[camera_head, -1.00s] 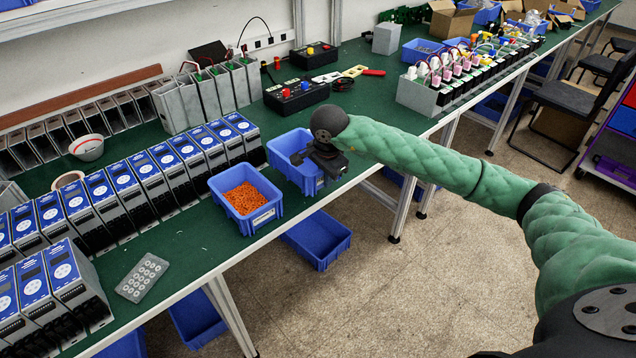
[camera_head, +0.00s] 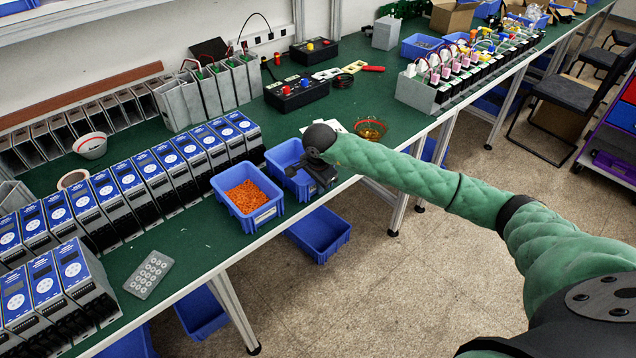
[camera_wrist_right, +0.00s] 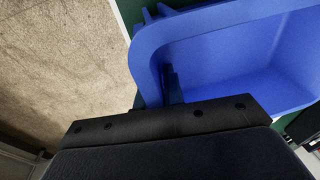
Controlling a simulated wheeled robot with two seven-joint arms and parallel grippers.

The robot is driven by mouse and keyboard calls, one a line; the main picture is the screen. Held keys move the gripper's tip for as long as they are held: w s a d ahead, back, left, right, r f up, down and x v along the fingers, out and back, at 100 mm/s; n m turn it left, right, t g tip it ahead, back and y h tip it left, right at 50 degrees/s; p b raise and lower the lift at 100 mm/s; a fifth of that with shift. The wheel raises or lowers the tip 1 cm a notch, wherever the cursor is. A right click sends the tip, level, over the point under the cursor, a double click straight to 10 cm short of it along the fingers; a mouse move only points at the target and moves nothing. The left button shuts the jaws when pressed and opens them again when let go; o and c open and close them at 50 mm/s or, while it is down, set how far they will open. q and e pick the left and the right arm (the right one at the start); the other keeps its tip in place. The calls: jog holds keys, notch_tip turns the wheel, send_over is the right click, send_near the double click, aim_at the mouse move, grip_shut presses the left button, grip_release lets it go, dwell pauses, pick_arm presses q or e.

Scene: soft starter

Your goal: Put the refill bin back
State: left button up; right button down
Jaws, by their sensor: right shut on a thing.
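An empty blue bin (camera_head: 284,152) stands at the table's front edge, just right of a blue bin (camera_head: 272,211) filled with small orange parts (camera_head: 246,197). My right gripper (camera_head: 318,174) is at the empty bin's front right side, shut on its rim. In the right wrist view the blue bin (camera_wrist_right: 245,70) fills the upper right, its wall running down to my dark gripper (camera_wrist_right: 168,88). My fingertips are mostly hidden there. I cannot tell whether the bin's bottom touches the table. My left gripper is not in view.
A row of blue-fronted starter units (camera_head: 170,172) stands left of the bins. A grey button plate (camera_head: 149,274) lies near the front edge. A red-rimmed bowl (camera_head: 370,129) sits behind my right arm. Another blue bin (camera_head: 320,235) is below the table edge.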

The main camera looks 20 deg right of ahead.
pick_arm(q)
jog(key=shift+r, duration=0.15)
pick_arm(e)
jog(key=c, duration=1.5)
grip_release()
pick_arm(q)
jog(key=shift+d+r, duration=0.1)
